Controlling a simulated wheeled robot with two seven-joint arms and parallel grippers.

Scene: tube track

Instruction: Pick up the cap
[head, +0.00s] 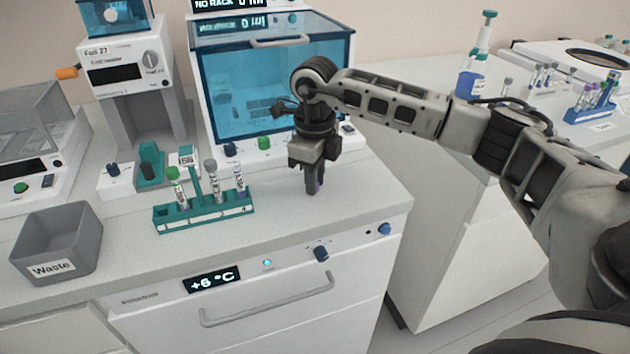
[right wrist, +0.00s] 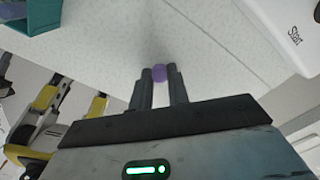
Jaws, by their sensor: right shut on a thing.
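The cap is small, round and purple (right wrist: 159,73). In the right wrist view it sits between the two fingertips of my right gripper (right wrist: 159,74). In the head view my right gripper (head: 313,190) points down at the right part of the counter, and a bit of the purple cap (head: 319,188) shows at its fingertips. The fingers are shut on the cap, at or just above the counter top; I cannot tell whether it touches. My left gripper is not in view.
A teal rack (head: 205,214) with several capped tubes stands left of my right gripper. A grey waste bin (head: 58,243) is at the far left. A blue-windowed machine (head: 270,85) stands behind. The counter's front edge (head: 340,222) is close; the counter around the gripper is clear.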

